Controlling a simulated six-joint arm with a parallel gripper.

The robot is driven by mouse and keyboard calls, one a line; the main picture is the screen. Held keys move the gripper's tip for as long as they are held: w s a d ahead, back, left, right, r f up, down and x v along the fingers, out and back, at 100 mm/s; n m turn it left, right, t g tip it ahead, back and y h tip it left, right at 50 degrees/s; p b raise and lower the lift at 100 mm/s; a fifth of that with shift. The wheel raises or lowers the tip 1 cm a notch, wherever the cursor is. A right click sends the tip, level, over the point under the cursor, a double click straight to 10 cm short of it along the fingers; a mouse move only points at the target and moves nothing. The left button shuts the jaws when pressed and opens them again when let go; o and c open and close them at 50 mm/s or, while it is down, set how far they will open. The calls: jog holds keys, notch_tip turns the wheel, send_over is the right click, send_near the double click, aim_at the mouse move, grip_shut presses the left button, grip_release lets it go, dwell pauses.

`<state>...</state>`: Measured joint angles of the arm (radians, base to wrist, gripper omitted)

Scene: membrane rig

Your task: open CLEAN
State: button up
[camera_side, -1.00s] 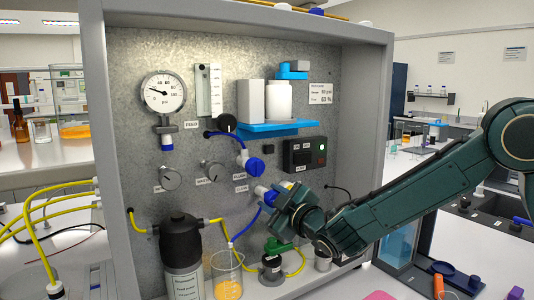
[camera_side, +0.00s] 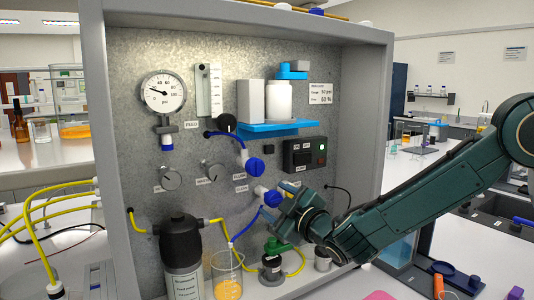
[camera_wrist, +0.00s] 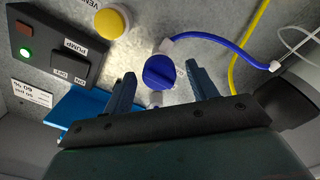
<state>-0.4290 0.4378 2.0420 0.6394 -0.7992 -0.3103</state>
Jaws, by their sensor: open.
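Two blue-knobbed valves sit on the grey panel: an upper blue knob (camera_side: 256,167) and a lower blue knob (camera_side: 271,198) with a blue tube running down to the beaker. Small labels lie to their left, too small in the side view to tell which reads CLEAN. My gripper (camera_side: 287,203) is just right of the lower knob, open and empty. In the wrist view, a round blue knob (camera_wrist: 160,72) with a blue tube shows between and beyond my two spread fingers, apart from them; its label is mostly hidden.
A yellow knob (camera_wrist: 112,22) by a VENT label is close by. The pump switch box (camera_side: 305,154) shows a green light. A blue shelf (camera_side: 268,128) holds a white bottle. Below stand a dark-topped canister (camera_side: 182,245), a beaker (camera_side: 228,275) and a green-handled part (camera_side: 278,246).

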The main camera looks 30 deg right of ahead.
jog(key=s, duration=1.1)
jog(key=shift+s, duration=0.4)
jog(key=s+d+m+g+h, duration=0.2)
jog(key=s+d+m+g, duration=0.15)
jog(key=d, duration=0.35)
jog(key=s+d+m+g+h, duration=0.2)
jog(key=s+d+m+g, duration=0.1)
jog(key=d+m, duration=0.3)
jog(key=s+f+g+y, duration=0.1)
jog(key=s+g+y, duration=0.3)
jog(key=s, duration=1.7)
jog(key=shift+f+g, duration=0.35)
jog(key=shift+g, duration=0.6)
